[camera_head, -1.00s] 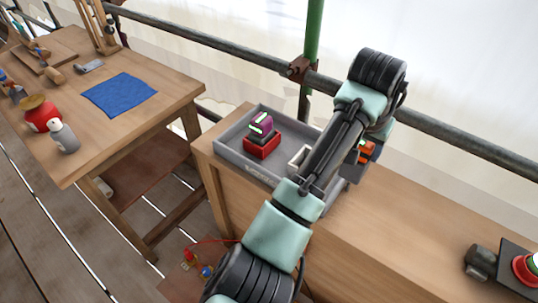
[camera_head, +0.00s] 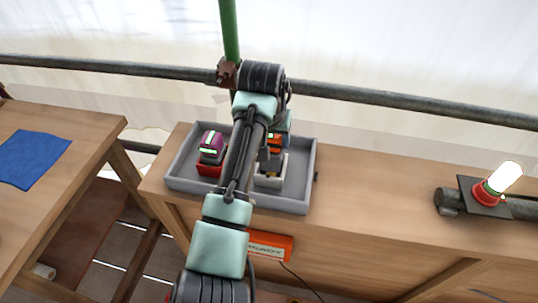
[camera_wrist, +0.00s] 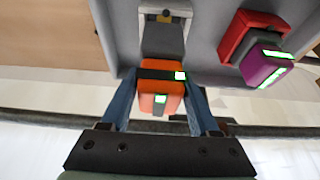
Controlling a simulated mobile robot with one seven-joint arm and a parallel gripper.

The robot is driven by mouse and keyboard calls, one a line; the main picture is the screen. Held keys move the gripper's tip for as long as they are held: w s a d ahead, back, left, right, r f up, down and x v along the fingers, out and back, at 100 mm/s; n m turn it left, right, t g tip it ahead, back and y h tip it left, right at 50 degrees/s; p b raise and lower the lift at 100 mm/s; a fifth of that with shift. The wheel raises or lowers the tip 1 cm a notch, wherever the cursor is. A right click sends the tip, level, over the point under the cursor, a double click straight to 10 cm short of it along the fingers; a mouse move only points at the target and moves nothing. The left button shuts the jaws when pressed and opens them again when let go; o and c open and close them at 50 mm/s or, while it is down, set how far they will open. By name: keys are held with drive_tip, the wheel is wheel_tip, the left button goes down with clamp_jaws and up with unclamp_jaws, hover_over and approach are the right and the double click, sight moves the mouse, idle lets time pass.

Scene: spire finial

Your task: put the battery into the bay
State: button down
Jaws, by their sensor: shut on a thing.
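An orange battery with a black band and light green marks (camera_wrist: 160,84) is between the blue fingers of my gripper (camera_wrist: 162,90), which is shut on it. In the head view the battery (camera_head: 274,141) shows just right of my forearm, over a small white open-topped holder (camera_head: 262,183) in the grey tray. The holder also shows at the top of the wrist view (camera_wrist: 180,7). A grey part (camera_wrist: 163,38) lies between the orange body and the holder. I cannot tell whether the battery is touching or inside the holder. My arm hides part of the tray.
A purple-and-grey block (camera_head: 211,145) sits in a red holder (camera_head: 208,170) at the left of the grey tray (camera_head: 312,165). A lit red lamp (camera_head: 488,192) on a dark plate stands right on the bench. Bare bench (camera_head: 385,180) lies between tray and lamp.

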drive_tip(key=shift+a+f, duration=0.1)
drive_tip(key=shift+f, duration=2.4)
drive_tip(key=shift+f, duration=0.2)
drive_tip(key=shift+c, duration=0.6)
unclamp_jaws()
drive_tip(key=shift+r, duration=0.15)
